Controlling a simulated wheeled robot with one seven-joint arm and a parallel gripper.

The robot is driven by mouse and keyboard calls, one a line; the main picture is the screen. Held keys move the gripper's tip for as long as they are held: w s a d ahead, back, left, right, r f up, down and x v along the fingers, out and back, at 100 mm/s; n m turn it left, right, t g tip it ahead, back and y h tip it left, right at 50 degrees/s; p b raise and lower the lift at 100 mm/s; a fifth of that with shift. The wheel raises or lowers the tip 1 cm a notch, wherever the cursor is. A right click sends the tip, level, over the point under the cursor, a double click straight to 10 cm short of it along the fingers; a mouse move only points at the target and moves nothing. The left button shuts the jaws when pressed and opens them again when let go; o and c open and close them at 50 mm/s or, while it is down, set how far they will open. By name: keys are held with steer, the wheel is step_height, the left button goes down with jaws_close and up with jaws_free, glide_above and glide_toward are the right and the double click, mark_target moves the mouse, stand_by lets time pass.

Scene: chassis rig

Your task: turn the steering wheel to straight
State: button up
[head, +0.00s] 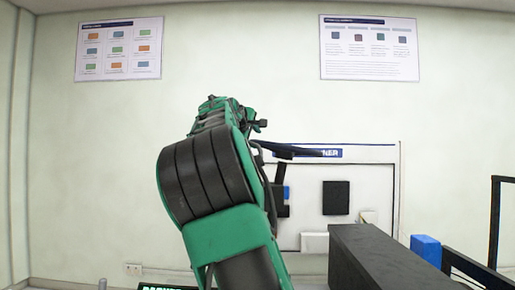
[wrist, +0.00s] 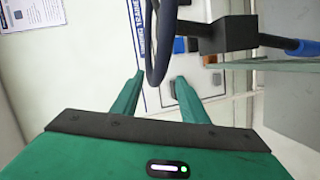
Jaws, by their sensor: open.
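The steering wheel shows only in part. In the wrist view a dark curved rim (wrist: 152,45) comes down from the top edge and ends in a rounded bend between my fingertips. In the head view a thin dark rim (head: 290,150) shows nearly edge-on, right of my arm. My gripper (wrist: 155,82) is open, with one green finger on each side of the rim; I cannot tell whether either touches it. My arm hides much of the wheel in the head view. The wheel's turn angle cannot be read.
In the wrist view a black block (wrist: 228,34) with a blue-ended rod (wrist: 300,47) lies right of the rim. In the head view a white panel board (head: 375,185) stands behind. A long dark beam (head: 375,260) and a blue block (head: 426,249) fill the lower right.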

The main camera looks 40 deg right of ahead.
mark_target(259, 143)
steer(key=shift+x, duration=4.5)
steer(key=shift+c, duration=0.6)
jaws_close()
steer(key=shift+f, duration=0.1)
